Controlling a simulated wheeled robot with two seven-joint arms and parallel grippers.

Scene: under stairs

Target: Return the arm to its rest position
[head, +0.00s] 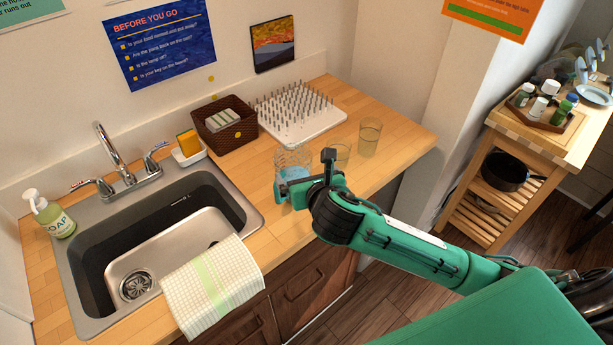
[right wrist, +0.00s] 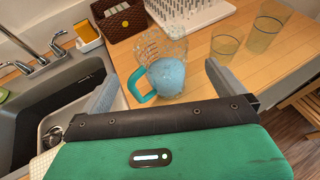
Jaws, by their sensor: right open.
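My right arm (head: 420,248) comes in from the lower right in the head view and reaches over the counter. Its gripper (head: 305,180) is beside a clear glass jug (head: 292,160). In the right wrist view the two fingers of the right gripper (right wrist: 160,85) are spread wide. The jug (right wrist: 165,50), with a teal handle and something blue inside, stands upright beyond and between them. Nothing is gripped. I cannot tell from these views whether a finger touches the jug. My left gripper is not in view.
Two glasses (head: 369,138) stand right of the jug. A white peg drying rack (head: 300,122) and a brown basket (head: 223,125) are behind it. The sink (head: 165,240) with a draped towel (head: 210,285) lies left. A wooden cart (head: 520,165) with bottles stands at right.

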